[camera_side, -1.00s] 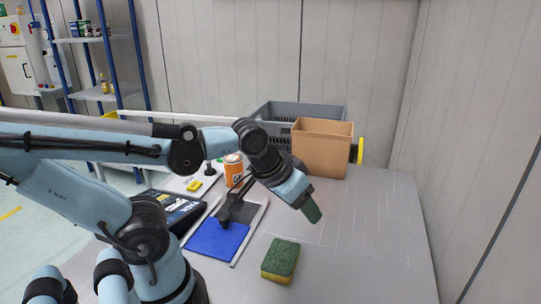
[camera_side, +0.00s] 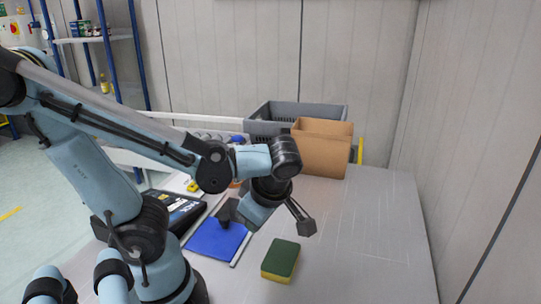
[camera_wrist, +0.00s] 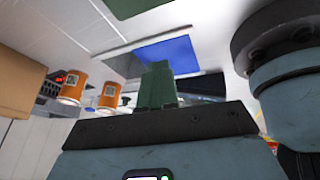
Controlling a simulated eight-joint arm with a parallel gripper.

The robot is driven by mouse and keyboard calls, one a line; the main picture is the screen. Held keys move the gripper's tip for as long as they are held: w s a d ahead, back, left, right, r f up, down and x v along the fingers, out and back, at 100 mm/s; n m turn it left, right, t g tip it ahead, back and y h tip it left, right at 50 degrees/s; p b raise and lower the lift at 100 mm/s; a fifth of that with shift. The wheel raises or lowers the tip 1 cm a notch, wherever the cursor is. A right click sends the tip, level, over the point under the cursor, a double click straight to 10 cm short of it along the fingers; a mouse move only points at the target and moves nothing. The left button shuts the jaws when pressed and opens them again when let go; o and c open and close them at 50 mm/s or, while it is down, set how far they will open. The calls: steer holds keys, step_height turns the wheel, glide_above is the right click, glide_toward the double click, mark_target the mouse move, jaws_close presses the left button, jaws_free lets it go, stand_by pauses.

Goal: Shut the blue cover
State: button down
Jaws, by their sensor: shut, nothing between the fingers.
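The flat blue cover (camera_side: 215,240) lies in a grey-rimmed frame on the table in the side view. A dark upright piece (camera_side: 224,215) shows at its far edge; I cannot tell whether it is part of the cover. In the wrist view the blue cover (camera_wrist: 168,55) shows beyond my gripper (camera_wrist: 158,68), whose green fingers are together with nothing between them. In the side view my wrist is above and right of the cover, tilted down toward the left; the fingertips are not clear there. I cannot tell whether they touch anything.
A green and yellow sponge (camera_side: 281,260) lies in front, right of the cover. A cardboard box (camera_side: 320,150) and a grey crate (camera_side: 270,122) stand behind. A black case (camera_side: 175,210) lies left. Orange cans (camera_wrist: 72,86) show in the wrist view. The table's right side is clear.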

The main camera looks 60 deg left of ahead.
steer(key=s+n+g+y, duration=0.1)
steer(key=s+n, duration=0.1)
steer(key=n, duration=0.4)
glide_toward(229, 238)
steer(key=shift+n+g+y, duration=0.3)
steer(key=shift+n, duration=0.1)
steer(key=shift+s+a+f, duration=0.35)
steer(key=shift+s+f, duration=0.35)
steer(key=shift+f, duration=0.1)
steer(key=shift+s+a+f, duration=0.35)
steer(key=shift+s+f, duration=0.4)
steer(key=shift+w+a+f, duration=0.1)
steer(key=shift+w+a, duration=0.2)
steer(key=shift+a, duration=0.65)
steer(key=shift+w+a, duration=0.3)
steer(key=shift+a, duration=0.65)
steer(key=w+a, duration=0.8)
steer(key=shift+w+a, duration=0.3)
steer(key=shift+a, duration=0.05)
